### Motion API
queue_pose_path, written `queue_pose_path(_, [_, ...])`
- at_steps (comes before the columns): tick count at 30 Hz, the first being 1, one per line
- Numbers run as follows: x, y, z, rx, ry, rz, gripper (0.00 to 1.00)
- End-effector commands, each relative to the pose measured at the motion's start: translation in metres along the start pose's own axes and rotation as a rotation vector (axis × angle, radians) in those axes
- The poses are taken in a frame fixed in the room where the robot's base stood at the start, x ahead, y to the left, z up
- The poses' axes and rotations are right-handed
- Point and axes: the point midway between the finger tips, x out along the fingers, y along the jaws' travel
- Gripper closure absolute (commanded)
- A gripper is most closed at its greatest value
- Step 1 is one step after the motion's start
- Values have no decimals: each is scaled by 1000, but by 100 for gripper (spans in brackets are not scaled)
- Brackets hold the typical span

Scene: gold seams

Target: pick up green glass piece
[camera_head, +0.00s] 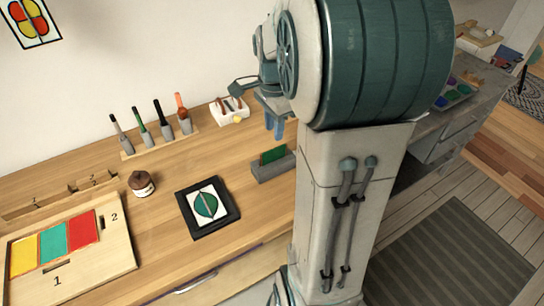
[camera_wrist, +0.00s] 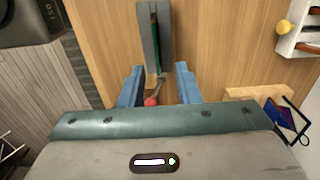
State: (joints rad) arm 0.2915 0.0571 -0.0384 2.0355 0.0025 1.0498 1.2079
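A green glass piece (camera_head: 273,155) stands upright in a grey slotted holder (camera_head: 272,172) on the wooden bench, just left of my arm. In the wrist view the green piece (camera_wrist: 155,36) shows as a thin edge in the slot of the grey holder (camera_wrist: 146,40). My gripper (camera_head: 274,130) points down above and behind the holder in the head view. In the wrist view my gripper (camera_wrist: 159,70) is open and empty, its two blue fingers apart, with the holder's near end just ahead of the gap. The height above the glass is unclear.
A black-framed leaf picture (camera_head: 208,207) lies left of the holder. A wooden tray (camera_head: 112,250) holds yellow, teal and red panes. Several upright tools (camera_head: 165,125), a small brown jar (camera_head: 141,184) and a white box (camera_head: 230,111) stand behind. A small red-tipped item (camera_wrist: 151,102) shows between the fingers.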

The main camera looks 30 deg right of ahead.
Motion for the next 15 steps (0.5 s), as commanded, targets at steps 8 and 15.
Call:
queue_pose_path(8, [32, 1, 0, -1, 0, 1, 70])
queue_pose_path(15, [61, 6, 4, -2, -1, 3, 70])
